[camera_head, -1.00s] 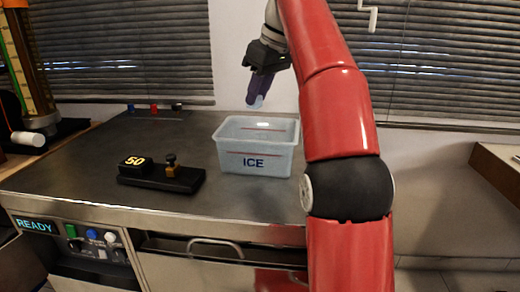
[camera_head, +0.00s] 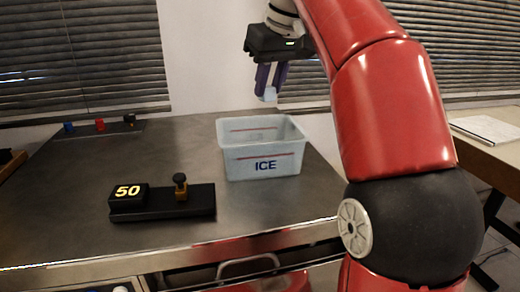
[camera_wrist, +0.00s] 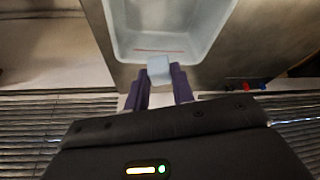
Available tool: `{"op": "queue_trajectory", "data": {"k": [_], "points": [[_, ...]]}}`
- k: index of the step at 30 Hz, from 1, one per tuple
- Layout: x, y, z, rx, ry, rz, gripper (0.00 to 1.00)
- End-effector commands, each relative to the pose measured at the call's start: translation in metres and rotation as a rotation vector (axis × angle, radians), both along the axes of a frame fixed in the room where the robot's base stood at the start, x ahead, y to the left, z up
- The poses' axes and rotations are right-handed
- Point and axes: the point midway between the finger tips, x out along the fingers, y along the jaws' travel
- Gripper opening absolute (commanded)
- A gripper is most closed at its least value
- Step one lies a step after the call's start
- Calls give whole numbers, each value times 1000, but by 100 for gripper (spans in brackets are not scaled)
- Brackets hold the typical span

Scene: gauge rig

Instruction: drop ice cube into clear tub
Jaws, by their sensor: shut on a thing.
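The clear tub (camera_head: 262,166) stands on the metal counter, marked ICE, with an open top and a red line on its walls. My gripper (camera_head: 268,92) hangs above the tub's far side, fingers pointing down, shut on the pale ice cube (camera_head: 269,95). In the wrist view the ice cube (camera_wrist: 159,70) sits between the two purple fingertips of my gripper (camera_wrist: 159,78). The tub (camera_wrist: 120,30) lies beyond it there, and the cube overlaps the near rim in the picture. The exact height of the cube above the tub is hard to tell.
A black base with a display reading 50 (camera_head: 128,191) and a brass knob (camera_head: 180,184) sits left of the tub. Small blue, red and black items (camera_head: 100,125) stand at the counter's back left. The counter (camera_head: 150,150) between is clear.

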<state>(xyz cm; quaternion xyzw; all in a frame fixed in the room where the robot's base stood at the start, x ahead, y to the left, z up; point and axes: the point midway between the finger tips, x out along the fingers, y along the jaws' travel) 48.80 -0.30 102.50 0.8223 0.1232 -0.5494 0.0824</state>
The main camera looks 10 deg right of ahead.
Motion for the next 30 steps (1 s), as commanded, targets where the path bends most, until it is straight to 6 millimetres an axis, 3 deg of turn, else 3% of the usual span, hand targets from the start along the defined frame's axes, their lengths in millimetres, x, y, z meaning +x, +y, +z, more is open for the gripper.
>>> {"op": "queue_trajectory", "data": {"k": [5,15,29,30], "points": [[-1,0,-12,-1,3,-5,0],[-1,0,-55,0,0,-2,0],[-1,0,-59,0,0,-3,0],[-1,0,-59,0,0,-3,28]]}}
